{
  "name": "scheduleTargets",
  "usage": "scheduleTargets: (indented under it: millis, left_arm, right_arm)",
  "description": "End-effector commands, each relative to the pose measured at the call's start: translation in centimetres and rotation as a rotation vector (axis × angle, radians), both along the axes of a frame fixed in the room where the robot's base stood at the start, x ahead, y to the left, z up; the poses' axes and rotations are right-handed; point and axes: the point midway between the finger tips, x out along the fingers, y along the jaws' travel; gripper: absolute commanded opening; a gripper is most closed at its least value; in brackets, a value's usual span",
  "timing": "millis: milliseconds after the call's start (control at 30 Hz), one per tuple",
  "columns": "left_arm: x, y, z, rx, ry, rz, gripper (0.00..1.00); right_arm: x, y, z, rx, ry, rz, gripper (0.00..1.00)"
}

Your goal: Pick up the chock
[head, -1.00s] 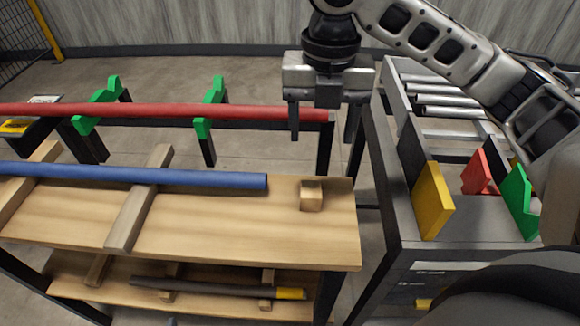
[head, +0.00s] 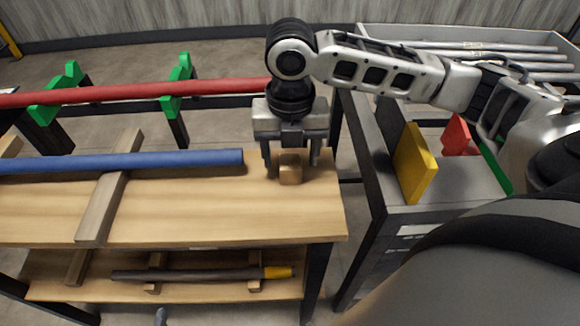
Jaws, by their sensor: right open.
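The chock is a small light-wood block (head: 290,170) on the right end of the wooden table top (head: 210,215), just past the end of the blue pipe. My right gripper (head: 291,162) points straight down over it. Its two fingers are apart, one to the left and one to the right of the block. I cannot tell whether either finger touches the block. My left gripper is not in view.
A blue pipe (head: 120,161) lies on the table across a wooden crosspiece (head: 108,200). Behind it, a red pipe (head: 215,87) rests on green holders (head: 178,88). A grey cabinet with a yellow plate (head: 414,163) stands at right. A dark pipe (head: 190,275) lies on the lower shelf.

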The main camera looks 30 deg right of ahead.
Motion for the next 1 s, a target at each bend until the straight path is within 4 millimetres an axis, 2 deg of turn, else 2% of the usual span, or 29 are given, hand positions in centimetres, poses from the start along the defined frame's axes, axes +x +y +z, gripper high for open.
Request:
scheduleTargets:
  millis: [33, 133, 400, 433, 600, 1000]
  left_arm:
    - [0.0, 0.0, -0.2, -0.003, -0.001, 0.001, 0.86]
    - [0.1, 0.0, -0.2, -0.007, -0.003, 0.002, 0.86]
    - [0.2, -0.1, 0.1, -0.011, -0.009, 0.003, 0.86]
    - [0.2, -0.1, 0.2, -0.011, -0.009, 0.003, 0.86]
    - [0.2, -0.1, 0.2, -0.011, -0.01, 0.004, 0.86]
    - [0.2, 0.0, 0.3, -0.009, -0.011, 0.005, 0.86]
  right_arm:
    - [-0.1, 0.0, -1.0, -0.001, 0.004, -0.001, 0.62]
    - [0.0, 0.0, -1.9, 0.0, 0.001, -0.001, 0.62]
    - [0.0, 0.0, -2.2, 0.0, 0.0, 0.0, 0.62]
    - [0.0, 0.0, -2.2, 0.0, 0.0, 0.0, 0.59]
    - [0.0, 0.0, -2.2, 0.0, 0.0, 0.0, 0.14]
    - [0.0, 0.0, -1.7, 0.0, -0.001, 0.0, 0.14]
